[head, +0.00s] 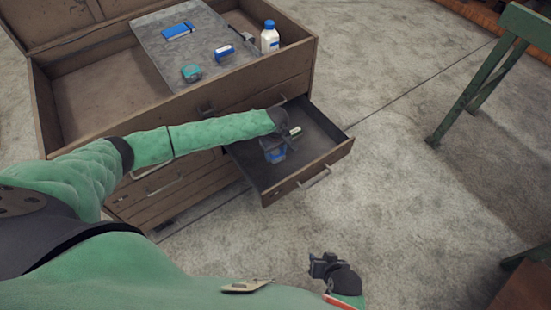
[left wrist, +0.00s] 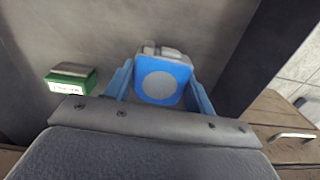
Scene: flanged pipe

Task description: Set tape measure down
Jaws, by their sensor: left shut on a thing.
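The tape measure (left wrist: 158,80) is blue with a grey round face and sits between the two blue fingers of my left gripper (left wrist: 160,92) in the left wrist view. My left gripper (head: 274,155) is shut on it, inside the open drawer (head: 325,150) in the head view. There the tape measure is mostly hidden by the hand. I cannot tell whether it touches the drawer floor. My right gripper (head: 322,263) hangs low at the bottom of the head view, over the floor; its fingers are too small to read.
A green and white box (left wrist: 72,78) lies in the drawer, left of the tape measure in the left wrist view. A green trestle (head: 470,95) stands right.

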